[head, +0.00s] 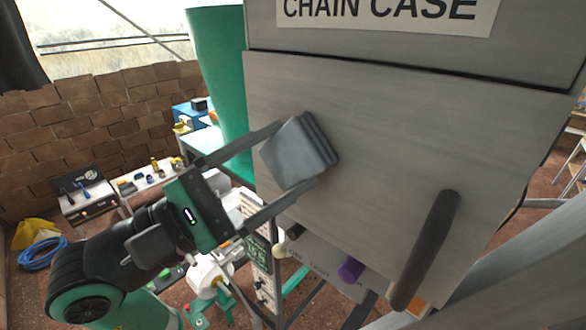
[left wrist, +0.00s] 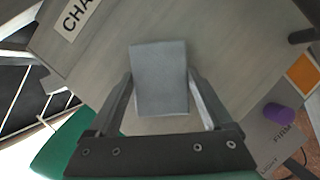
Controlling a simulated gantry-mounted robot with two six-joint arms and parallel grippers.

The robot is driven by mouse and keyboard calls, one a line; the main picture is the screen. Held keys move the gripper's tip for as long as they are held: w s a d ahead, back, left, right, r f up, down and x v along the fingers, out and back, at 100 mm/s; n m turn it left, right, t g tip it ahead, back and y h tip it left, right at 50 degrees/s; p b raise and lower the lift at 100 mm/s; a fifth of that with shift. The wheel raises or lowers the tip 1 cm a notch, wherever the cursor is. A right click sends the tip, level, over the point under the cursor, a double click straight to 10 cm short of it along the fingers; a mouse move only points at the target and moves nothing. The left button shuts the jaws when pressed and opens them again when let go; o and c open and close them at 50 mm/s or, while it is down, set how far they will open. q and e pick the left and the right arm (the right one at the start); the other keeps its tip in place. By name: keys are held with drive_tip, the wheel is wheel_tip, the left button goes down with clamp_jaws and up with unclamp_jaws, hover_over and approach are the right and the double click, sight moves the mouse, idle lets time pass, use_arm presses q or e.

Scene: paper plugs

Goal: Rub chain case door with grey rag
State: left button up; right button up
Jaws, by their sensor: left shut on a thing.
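The chain case door (head: 395,125) is a large grey metal panel under a white "CHAIN CASE" label, with a dark bar handle (head: 426,250) at its lower right. My left gripper (head: 295,165) is shut on the grey rag (head: 297,152), a folded, block-like pad. It holds the rag at the left part of the door, against or very near its face; I cannot tell if they touch. In the left wrist view the rag (left wrist: 160,78) sits between the two fingers with the door (left wrist: 225,60) behind it. My right gripper is not in view.
Below the door is a panel with a purple knob (head: 351,269). A green column (head: 218,80) stands at the left of the case. A bench with tools (head: 150,178) and a blue coil (head: 42,252) are farther left. The door's face right of the rag is clear up to the handle.

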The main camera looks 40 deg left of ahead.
use_arm(q)
drive_tip(key=shift+w+a, duration=0.15)
drive_tip(key=shift+a, duration=2.2)
approach(260, 148)
drive_tip(key=w+d+r, duration=0.2)
drive_tip(key=d, duration=0.1)
drive_tip(key=shift+r, duration=0.25)
